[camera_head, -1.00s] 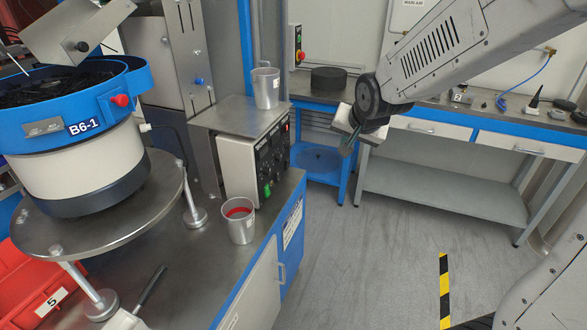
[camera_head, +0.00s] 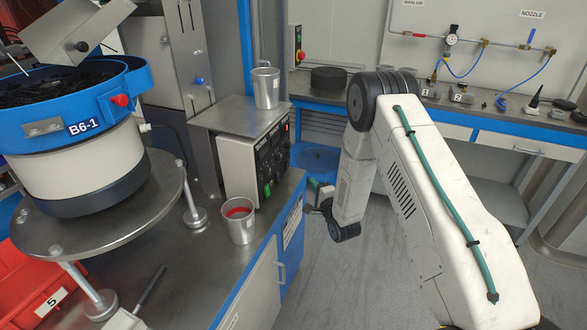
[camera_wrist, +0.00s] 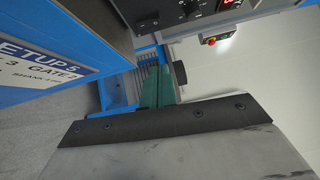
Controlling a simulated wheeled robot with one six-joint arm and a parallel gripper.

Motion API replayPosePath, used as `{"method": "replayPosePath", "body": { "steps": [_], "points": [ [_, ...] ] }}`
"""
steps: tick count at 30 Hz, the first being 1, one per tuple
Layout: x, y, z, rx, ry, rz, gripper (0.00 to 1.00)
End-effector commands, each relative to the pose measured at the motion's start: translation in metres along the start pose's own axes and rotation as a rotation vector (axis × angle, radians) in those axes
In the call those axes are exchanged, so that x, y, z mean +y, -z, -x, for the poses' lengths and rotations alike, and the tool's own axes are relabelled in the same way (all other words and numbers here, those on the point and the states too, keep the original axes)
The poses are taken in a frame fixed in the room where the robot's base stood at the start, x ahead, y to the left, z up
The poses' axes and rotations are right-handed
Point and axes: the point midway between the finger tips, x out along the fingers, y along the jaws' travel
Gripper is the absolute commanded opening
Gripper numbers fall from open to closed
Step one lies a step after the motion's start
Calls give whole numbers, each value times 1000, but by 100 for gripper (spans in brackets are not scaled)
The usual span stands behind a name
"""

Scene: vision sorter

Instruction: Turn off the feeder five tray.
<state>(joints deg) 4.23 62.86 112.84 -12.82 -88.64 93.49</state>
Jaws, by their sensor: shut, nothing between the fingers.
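The control box (camera_head: 237,165) stands on the steel bench with dark knobs and switches on its front. A green lit switch (camera_head: 267,190) shows low on that front, and a small red display is near its top right. Its labels are too small to read. My gripper (camera_wrist: 155,82) shows in the wrist view as green fingers, shut and empty. The wrist view shows part of the panel with a knob (camera_wrist: 191,8) and red digits at the top edge.
A bowl feeder marked B6-1 (camera_head: 75,165) stands left, above a red bin (camera_head: 35,290) labelled 5. A metal cup with red inside (camera_head: 240,228) stands before the box; another cup (camera_head: 265,88) is on top. A blue workbench (camera_head: 310,110) stands behind. Floor is clear between.

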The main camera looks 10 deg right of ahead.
Motion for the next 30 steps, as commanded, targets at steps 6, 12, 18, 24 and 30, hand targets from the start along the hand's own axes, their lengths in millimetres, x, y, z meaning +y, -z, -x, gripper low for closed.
{"method": "replayPosePath", "body": {
  "steps": [6, 12, 18, 24, 30],
  "points": [
    [11, -1, 7, -6, 39, -46, 0],
    [10, -1, 7, -6, 38, -44, 0],
    [10, -1, -2, -6, 38, -43, 0],
    [8, -1, -36, -7, 40, -41, 0],
    [8, -1, -80, -7, 39, -43, 0]
  ]
}}
